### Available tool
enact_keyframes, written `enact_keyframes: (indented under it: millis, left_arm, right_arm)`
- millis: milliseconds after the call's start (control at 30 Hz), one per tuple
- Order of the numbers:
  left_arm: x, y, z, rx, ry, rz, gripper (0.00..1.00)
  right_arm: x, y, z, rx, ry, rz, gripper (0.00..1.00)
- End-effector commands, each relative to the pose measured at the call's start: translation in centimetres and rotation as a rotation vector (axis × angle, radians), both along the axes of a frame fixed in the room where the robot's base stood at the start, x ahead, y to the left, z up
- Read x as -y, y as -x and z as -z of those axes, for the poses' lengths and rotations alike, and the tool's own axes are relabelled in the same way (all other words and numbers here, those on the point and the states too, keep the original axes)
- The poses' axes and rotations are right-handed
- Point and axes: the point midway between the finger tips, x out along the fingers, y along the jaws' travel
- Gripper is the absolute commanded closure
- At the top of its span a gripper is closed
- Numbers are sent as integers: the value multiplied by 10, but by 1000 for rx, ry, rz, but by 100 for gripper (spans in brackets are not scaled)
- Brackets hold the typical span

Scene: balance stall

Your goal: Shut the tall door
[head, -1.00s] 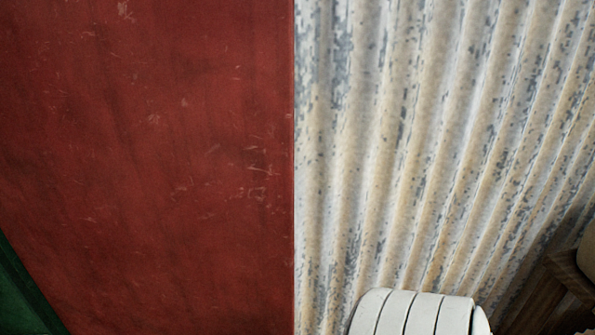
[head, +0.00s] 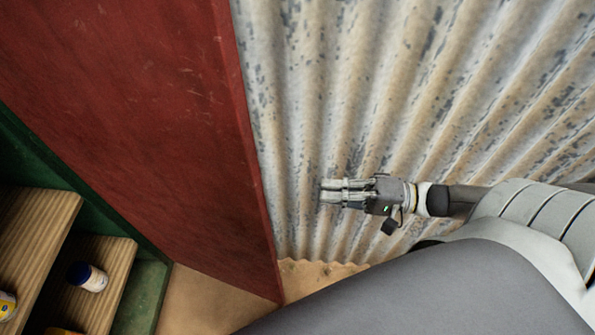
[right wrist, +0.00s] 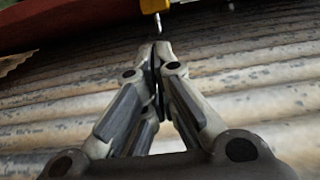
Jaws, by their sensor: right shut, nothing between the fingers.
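The tall door (head: 150,120) is a scuffed red panel that fills the upper left of the head view. It stands open, swung out from a green cabinet (head: 35,150) whose shelves show at the lower left. My right gripper (head: 325,191) is to the right of the door's free edge, in front of the corrugated wall. Its fingers are shut and empty, pointing left towards the door, with a gap between. In the right wrist view a red surface (right wrist: 60,22) lies at the top left, beyond the closed fingertips (right wrist: 158,48). My left gripper is not in view.
Wooden shelves (head: 30,235) inside the cabinet hold a white jar with a blue lid (head: 88,277) and yellow items. A corrugated metal wall (head: 400,90) stands behind my right arm. In the right wrist view a small yellow thing (right wrist: 154,6) with a metal pin shows ahead.

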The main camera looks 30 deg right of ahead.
Motion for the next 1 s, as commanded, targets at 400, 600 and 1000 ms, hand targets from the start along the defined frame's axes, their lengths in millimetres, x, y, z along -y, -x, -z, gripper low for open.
enact_keyframes:
  millis: [400, 600, 1000]
  left_arm:
    - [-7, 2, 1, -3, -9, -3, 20]
    - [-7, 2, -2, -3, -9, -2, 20]
    - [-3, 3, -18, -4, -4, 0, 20]
  right_arm:
    - [-36, -26, -3, 2, -7, -2, 100]
    - [-60, -43, -3, 2, -8, -2, 100]
    - [-104, -38, -3, -5, -6, -1, 100]
